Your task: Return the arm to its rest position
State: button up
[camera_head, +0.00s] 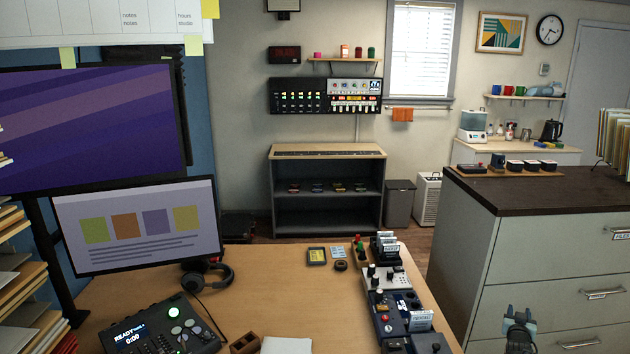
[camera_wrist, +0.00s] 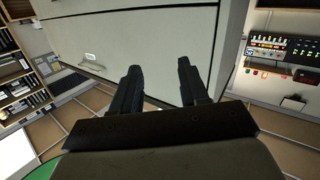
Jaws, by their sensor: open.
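My gripper (camera_head: 520,322) is at the lower right of the head view, in front of the grey drawer cabinet (camera_head: 540,250) and to the right of the wooden desk (camera_head: 255,290). In the wrist view my gripper (camera_wrist: 160,85) shows two dark fingers spread apart with nothing between them. The pale cabinet front (camera_wrist: 140,35) fills the space beyond the fingertips. I cannot tell how far the fingertips are from it.
Pedals and small boxes (camera_head: 390,300) line the desk's right edge. Headphones (camera_head: 208,272) and a control box (camera_head: 160,328) with a lit green button are on the desk. Two monitors (camera_head: 135,225) stand at left. A low shelf (camera_head: 327,150) stands against the back wall. Cabinet handles (camera_head: 603,294) stick out.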

jog(key=s+a+f+n+g+y, duration=0.1)
jog(key=s+a+f, duration=0.3)
jog(key=f, duration=0.5)
jog(key=s+a+f+n+g+y, duration=0.1)
jog(key=s+f+g, duration=0.1)
jog(key=s+f, duration=0.5)
jog(key=s+a+f+n+g+y, duration=0.1)
jog(key=s+a+f+n, duration=0.15)
jog(key=f, duration=0.75)
jog(key=s+a+f+g+y, duration=0.2)
jog(key=s+a+f+g, duration=0.3)
jog(key=a, duration=0.6)
jog(key=s+a+f+g+y, duration=0.1)
jog(key=s+a+f, duration=0.2)
jog(key=s+a, duration=0.55)
jog(key=s+a+f+g+y, duration=0.25)
jog(key=s+a+f, duration=0.2)
jog(key=a, duration=0.75)
jog(key=s+a+r+g, duration=0.3)
jog(key=s+a, duration=0.4)
jog(key=s, duration=0.3)
jog(key=s+a+r+n+g+y, duration=0.1)
jog(key=s+a+r+g, duration=0.1)
jog(key=s+a+g, duration=0.3)
jog(key=s+a, duration=0.3)
jog(key=s, duration=0.2)
jog(key=shift+s+a+r, duration=0.2)
jog(key=shift+s+r, duration=0.1)
jog(key=shift+r, duration=0.1)
